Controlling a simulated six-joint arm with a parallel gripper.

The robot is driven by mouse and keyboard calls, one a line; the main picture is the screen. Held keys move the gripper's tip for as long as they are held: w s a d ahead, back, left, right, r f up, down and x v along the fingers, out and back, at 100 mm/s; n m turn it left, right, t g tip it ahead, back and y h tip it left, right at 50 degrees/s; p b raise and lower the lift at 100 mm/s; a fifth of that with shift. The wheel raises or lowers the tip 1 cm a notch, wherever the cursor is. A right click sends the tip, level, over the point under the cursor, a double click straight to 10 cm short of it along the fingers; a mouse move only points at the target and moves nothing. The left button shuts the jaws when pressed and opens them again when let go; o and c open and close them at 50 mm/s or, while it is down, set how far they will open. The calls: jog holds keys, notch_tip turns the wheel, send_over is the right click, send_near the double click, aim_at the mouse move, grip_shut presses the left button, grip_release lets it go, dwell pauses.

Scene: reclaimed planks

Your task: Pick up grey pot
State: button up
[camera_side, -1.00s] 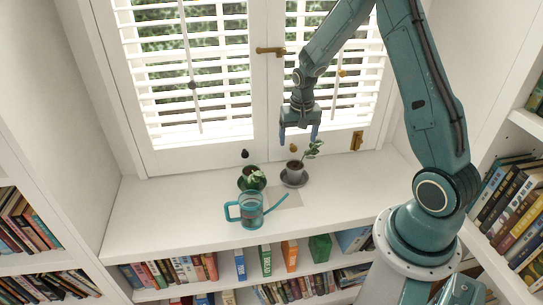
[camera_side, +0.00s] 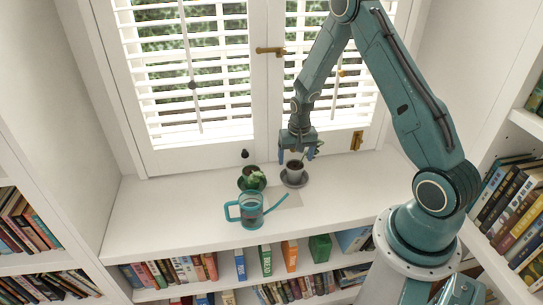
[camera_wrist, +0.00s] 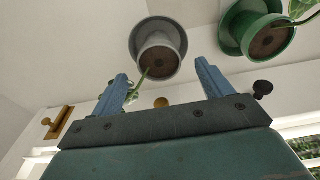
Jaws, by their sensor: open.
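The grey pot (camera_side: 295,166) stands on a dark saucer (camera_side: 294,181) on the white sill, with a thin plant stem rising from it. In the wrist view the grey pot (camera_wrist: 158,60) lies ahead of the space between the fingers, with its stem near the left finger. My gripper (camera_side: 297,158) is open and empty, just above and around the pot's top in the side view; its blue fingers (camera_wrist: 165,78) are apart in the wrist view. The plant's leaves are mostly hidden behind my gripper in the side view.
A green pot with a plant (camera_side: 251,178) stands close to the left; it also shows in the wrist view (camera_wrist: 268,38). The window (camera_side: 230,80) is behind. The sill's left part is clear.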

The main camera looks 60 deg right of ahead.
aim_at(295, 166)
jog(key=shift+f, duration=0.1)
jog(key=shift+w+d+f, duration=0.1)
jog(key=shift+d+f, duration=0.05)
jog(key=shift+f, duration=1.1)
jog(key=shift+w+d+f, duration=0.1)
jog(key=shift+f, duration=1.15)
jog(key=c, duration=1.3)
jog(key=shift+r, duration=0.15)
notch_tip(295, 166, up, 20)
jog(key=shift+f, duration=0.1)
jog(key=shift+r, duration=1.5)
jog(key=shift+c, duration=0.2)
